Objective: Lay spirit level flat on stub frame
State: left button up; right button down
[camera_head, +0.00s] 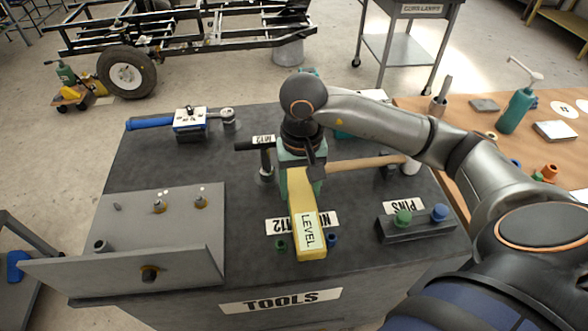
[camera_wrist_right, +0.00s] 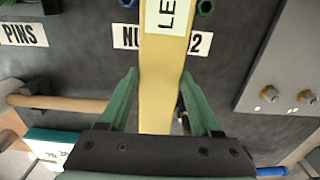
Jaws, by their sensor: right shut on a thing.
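The spirit level is a yellow bar (camera_head: 307,235) marked LEVEL, over the middle of the dark tool table in the head view. My right gripper (camera_head: 300,172) is shut on its far part. In the right wrist view the level (camera_wrist_right: 161,65) runs between the green fingers of the gripper (camera_wrist_right: 158,80). The level covers part of the nuts label. I cannot tell whether it touches the tabletop. A black frame (camera_head: 190,43) with a wheel (camera_head: 127,75) stands on the floor at the back; I take it as the stub frame. My left gripper is not in view.
On the tool table (camera_head: 345,222) are a grey angled bracket (camera_head: 150,225) at left, a wooden-handled hammer (camera_head: 365,163), a blue-handled torque tool (camera_head: 152,123) and a pins block (camera_head: 415,225). A wheeled cart (camera_head: 405,50) and a wooden bench (camera_head: 520,140) stand at right. Open floor lies behind.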

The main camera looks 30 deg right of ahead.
aim_at(295, 174)
jog(key=w+d, duration=0.1)
jog(key=w, duration=0.2)
jog(key=w+d, duration=0.1)
jog(key=w, duration=0.1)
jog(key=shift+w+d+p, duration=0.3)
jog(key=shift+w+p, duration=0.05)
notch_tip(295, 174, down, 4)
jog(key=shift+r, duration=0.25)
jog(key=shift+f, duration=0.2)
jog(key=shift+c, duration=0.5)
grip_release()
jog(key=shift+r, duration=0.1)
